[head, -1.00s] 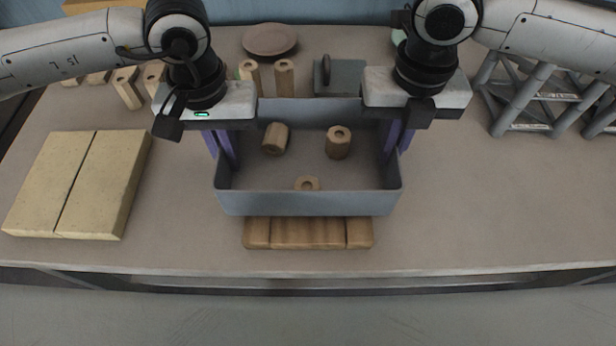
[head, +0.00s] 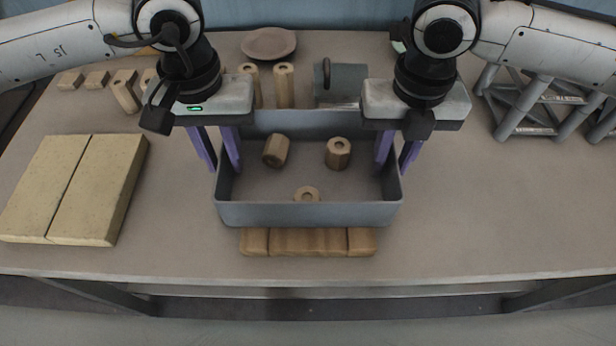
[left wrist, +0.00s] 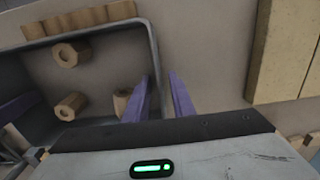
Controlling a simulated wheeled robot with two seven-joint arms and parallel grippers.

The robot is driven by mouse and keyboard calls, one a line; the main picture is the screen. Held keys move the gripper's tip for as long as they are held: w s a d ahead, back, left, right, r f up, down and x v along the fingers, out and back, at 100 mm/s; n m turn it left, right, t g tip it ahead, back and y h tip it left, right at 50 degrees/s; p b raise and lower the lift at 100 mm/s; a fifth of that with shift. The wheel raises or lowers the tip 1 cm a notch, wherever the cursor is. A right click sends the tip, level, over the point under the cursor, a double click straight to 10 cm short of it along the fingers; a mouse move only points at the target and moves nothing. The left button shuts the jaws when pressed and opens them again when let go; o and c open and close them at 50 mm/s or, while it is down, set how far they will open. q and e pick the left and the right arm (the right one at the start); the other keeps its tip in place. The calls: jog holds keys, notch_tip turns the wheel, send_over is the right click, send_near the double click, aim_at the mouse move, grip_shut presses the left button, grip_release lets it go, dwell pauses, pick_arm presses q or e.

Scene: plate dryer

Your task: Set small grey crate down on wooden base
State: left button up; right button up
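The small grey crate (head: 308,214) sits level over the wooden base (head: 308,242), whose front edge shows below it; most of the base is hidden, and the crate appears to rest on it. My left gripper (head: 214,152) is open at the crate's left wall, one purple finger inside and one outside. The left wrist view shows these fingers (left wrist: 170,97) apart beside the crate wall (left wrist: 154,62). My right gripper (head: 397,152) is open at the right wall, its fingers spread on either side. Wooden hollow pieces (head: 338,153) lie in the crate.
Two tan boards (head: 75,188) lie left. A brown plate (head: 268,43), upright wooden pieces (head: 284,86) and a grey block with a dark ring (head: 343,80) stand behind the crate. Grey truss frames (head: 535,105) stand right.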

pick_arm(q)
notch_tip(320, 180, up, 9)
jog(key=shift+f, duration=0.15)
pick_arm(e)
jog(key=shift+r, duration=0.2)
notch_tip(320, 180, up, 12)
jog(key=shift+f, duration=0.15)
dwell(0.5)
